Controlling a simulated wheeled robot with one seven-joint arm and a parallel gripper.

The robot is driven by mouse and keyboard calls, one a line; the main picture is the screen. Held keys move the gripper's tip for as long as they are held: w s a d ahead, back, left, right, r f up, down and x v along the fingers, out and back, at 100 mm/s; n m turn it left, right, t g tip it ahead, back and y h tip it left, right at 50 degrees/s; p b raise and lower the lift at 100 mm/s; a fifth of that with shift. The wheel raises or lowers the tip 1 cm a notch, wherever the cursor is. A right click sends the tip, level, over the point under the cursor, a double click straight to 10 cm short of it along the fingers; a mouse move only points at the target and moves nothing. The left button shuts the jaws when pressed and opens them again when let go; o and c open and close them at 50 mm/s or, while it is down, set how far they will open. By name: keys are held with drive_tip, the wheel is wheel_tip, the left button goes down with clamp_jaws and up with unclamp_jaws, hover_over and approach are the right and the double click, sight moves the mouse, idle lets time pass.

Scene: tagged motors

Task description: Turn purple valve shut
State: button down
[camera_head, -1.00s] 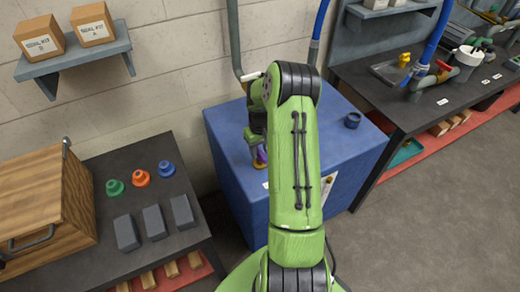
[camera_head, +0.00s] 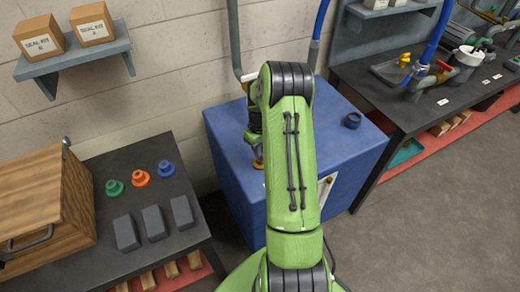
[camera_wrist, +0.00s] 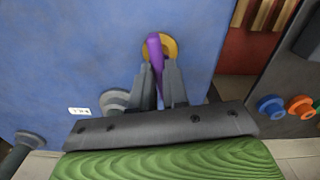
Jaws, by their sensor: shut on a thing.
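The purple valve handle (camera_wrist: 155,52) stands on a round brass fitting (camera_wrist: 171,46) on the blue cabinet in the wrist view. My gripper (camera_wrist: 160,75) has its two grey fingers closed on either side of the purple handle. In the head view the brass fitting (camera_head: 258,164) shows at the left part of the blue cabinet (camera_head: 360,160), just beneath the end of my arm. My arm hides most of the valve and my fingers there.
Grey round fittings (camera_wrist: 115,101) sit on the blue cabinet beside my gripper, near a small white label (camera_wrist: 79,111). A dark bench (camera_head: 100,190) with coloured knobs stands left. Another workbench (camera_head: 375,85) stands right. Open floor (camera_head: 430,220) lies at right.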

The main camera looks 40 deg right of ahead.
drive_tip(key=n, duration=0.4)
drive_tip(key=shift+n, duration=0.3)
drive_tip(key=n+b, duration=0.1)
drive_tip(key=n, duration=0.2)
drive_tip(key=shift+n, duration=0.3)
drive_tip(key=n, duration=0.3)
drive_tip(key=shift+n+b, duration=0.6)
drive_tip(key=shift+n, duration=1.5)
drive_tip(key=c, duration=1.1)
unclamp_jaws()
